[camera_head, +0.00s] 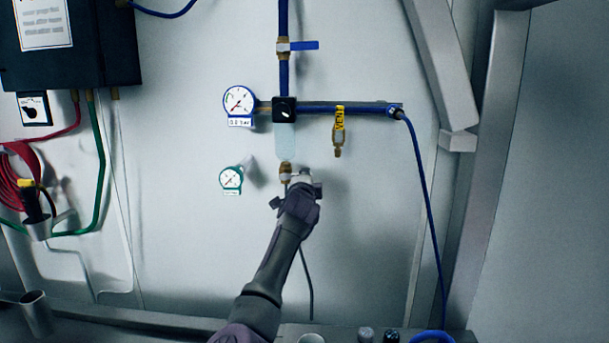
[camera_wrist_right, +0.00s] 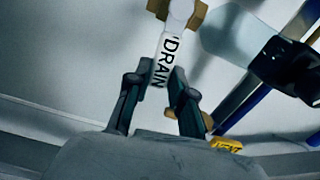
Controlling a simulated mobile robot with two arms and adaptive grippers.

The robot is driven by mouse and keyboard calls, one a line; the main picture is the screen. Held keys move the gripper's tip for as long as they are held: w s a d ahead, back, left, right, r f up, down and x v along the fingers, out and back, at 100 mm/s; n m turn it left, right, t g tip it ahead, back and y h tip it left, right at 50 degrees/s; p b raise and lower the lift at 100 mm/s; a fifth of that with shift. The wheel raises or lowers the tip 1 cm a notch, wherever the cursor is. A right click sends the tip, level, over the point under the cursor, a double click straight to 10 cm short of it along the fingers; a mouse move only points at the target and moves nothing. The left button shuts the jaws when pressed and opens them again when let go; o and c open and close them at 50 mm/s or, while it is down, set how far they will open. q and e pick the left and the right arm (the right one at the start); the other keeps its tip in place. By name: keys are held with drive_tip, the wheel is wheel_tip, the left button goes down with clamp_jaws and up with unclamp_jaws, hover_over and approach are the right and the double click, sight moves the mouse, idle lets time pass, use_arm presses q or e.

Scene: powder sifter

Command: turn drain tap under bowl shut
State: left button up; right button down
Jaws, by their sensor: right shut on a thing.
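The drain tap (camera_head: 286,171) is a brass fitting under the pale, translucent bowl (camera_head: 288,141) of the regulator unit. In the right wrist view its white lever (camera_wrist_right: 167,59) carries the word DRAIN, and the bowl (camera_wrist_right: 235,36) is to its right. My right gripper (camera_head: 299,188) is at the tap, just below the bowl, and covers part of it in the head view. In the right wrist view my right gripper's dark fingers (camera_wrist_right: 161,88) are on either side of the lever's end, shut on it. My left gripper is out of view.
A pressure gauge (camera_head: 238,101) and a smaller green-rimmed gauge (camera_head: 231,179) are left of the bowl. A brass vent valve with a yellow tag (camera_head: 339,119) hangs to the right. A blue-handled valve (camera_head: 304,45) is above. A blue hose (camera_head: 428,190) runs down the right side.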

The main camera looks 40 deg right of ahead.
drive_tip(key=shift+f+m, duration=0.25)
drive_tip(key=shift+m, duration=0.35)
drive_tip(key=c, duration=1)
unclamp_jaws()
drive_tip(key=shift+f, duration=0.1)
drive_tip(key=v, duration=0.7)
drive_tip(key=shift+s+a, duration=0.1)
drive_tip(key=shift+s, duration=0.05)
